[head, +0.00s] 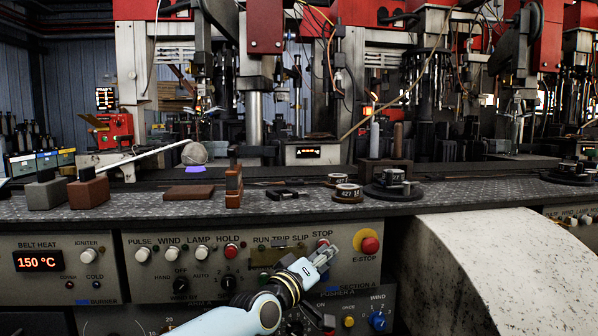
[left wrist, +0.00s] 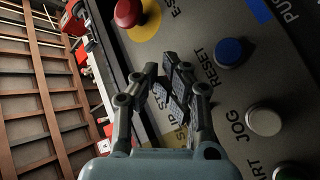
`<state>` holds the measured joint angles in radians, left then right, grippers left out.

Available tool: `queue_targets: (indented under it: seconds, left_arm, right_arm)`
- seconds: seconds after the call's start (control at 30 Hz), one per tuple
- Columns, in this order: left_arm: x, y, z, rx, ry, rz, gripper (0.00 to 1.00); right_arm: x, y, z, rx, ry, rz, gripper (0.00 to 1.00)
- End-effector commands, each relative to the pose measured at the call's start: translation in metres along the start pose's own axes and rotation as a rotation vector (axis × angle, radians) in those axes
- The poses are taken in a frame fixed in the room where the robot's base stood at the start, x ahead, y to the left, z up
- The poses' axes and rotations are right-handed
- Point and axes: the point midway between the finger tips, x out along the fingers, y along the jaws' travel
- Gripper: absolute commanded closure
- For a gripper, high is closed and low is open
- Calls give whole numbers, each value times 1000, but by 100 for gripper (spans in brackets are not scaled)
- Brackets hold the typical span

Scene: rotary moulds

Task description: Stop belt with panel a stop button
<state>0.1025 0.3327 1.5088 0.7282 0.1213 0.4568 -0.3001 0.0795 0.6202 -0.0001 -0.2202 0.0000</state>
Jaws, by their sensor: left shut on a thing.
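The red stop button (head: 323,242) sits under the STOP label on the grey control panel (head: 200,280), left of the larger red E-STOP knob (head: 370,245). My left gripper (head: 326,254) is at the stop button, its fingers brought together there, with only a bit of red showing beside the tips. In the left wrist view the fingers (left wrist: 168,82) meet over the panel and hide the button. The E-STOP knob (left wrist: 128,12) on its yellow plate is close by and apart from the fingers. My right gripper is not in view.
In the left wrist view a blue RESET button (left wrist: 229,52) and a pale JOG button (left wrist: 264,121) are right of the fingers. Above the panel, the dark belt bed (head: 270,205) carries moulds and brown blocks (head: 88,188). A large pale curved cover (head: 490,265) stands at right.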

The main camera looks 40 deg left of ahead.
Motion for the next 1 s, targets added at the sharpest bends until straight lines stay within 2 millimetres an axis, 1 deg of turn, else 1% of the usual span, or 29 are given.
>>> queue_targets:
  seconds: [0.03,0.37,0.63,0.8,1.0]
  left_arm:
    - [-1,2,-1,0,2,1,100]
    - [-5,3,3,-1,-1,-1,100]
    - [-25,19,16,-3,-1,-1,100]
    - [-38,28,26,-3,-2,-1,100]
    - [-45,32,32,-2,-1,-1,100]
  right_arm:
    - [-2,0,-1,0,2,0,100]
    - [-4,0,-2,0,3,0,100]
    - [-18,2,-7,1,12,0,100]
    - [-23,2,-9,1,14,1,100]
    - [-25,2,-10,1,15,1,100]
